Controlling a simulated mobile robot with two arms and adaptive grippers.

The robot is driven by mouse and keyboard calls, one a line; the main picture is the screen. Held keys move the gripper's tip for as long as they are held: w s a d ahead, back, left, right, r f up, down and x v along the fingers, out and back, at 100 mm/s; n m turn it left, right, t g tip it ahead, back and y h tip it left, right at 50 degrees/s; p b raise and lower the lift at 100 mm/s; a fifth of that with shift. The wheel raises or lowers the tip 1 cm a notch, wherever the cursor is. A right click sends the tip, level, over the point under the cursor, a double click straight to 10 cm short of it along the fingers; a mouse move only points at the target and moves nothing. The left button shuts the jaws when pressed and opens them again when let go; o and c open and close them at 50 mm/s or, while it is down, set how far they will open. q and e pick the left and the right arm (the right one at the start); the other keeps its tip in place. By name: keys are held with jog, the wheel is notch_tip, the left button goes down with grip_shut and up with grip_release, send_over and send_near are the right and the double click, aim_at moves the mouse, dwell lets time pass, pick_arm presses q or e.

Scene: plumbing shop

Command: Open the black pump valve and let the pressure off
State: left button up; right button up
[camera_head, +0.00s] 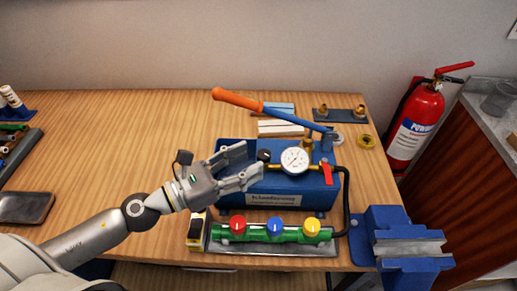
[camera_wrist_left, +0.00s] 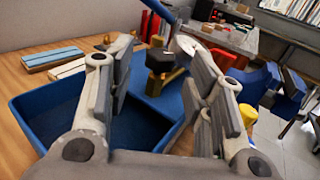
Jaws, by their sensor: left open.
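The blue test pump (camera_head: 290,190) stands on the wooden bench, with a white gauge (camera_head: 295,160), a red lever (camera_head: 327,174) and an orange-ended pump handle (camera_head: 237,99). The black pump valve (camera_head: 264,155) is a small dark knob left of the gauge, on brass fittings. In the left wrist view the black valve knob (camera_wrist_left: 160,60) shows beyond and between my fingers. My left gripper (camera_head: 253,163) is open and empty, its fingertips close to the knob, apparently not touching it. Whether the valve is open and the needle reading are too small to tell. My right gripper is out of view.
A green manifold (camera_head: 255,235) with red, blue and yellow knobs lies in front of the pump, joined to it by a black hose (camera_head: 347,205). A blue vise (camera_head: 400,240) is at the front right corner. A red fire extinguisher (camera_head: 417,120) stands beyond the bench.

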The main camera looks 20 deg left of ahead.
aim_at(260, 159)
pick_arm(q)
jog(key=p+x, duration=0.1)
jog(key=x, duration=0.1)
jog(key=shift+w+d+r+p, duration=0.15)
jog(key=shift+w+r+p, duration=0.1)
jog(key=shift+p, duration=0.1)
jog(key=shift+w+d+f, duration=0.25)
jog(key=shift+w+d, duration=0.15)
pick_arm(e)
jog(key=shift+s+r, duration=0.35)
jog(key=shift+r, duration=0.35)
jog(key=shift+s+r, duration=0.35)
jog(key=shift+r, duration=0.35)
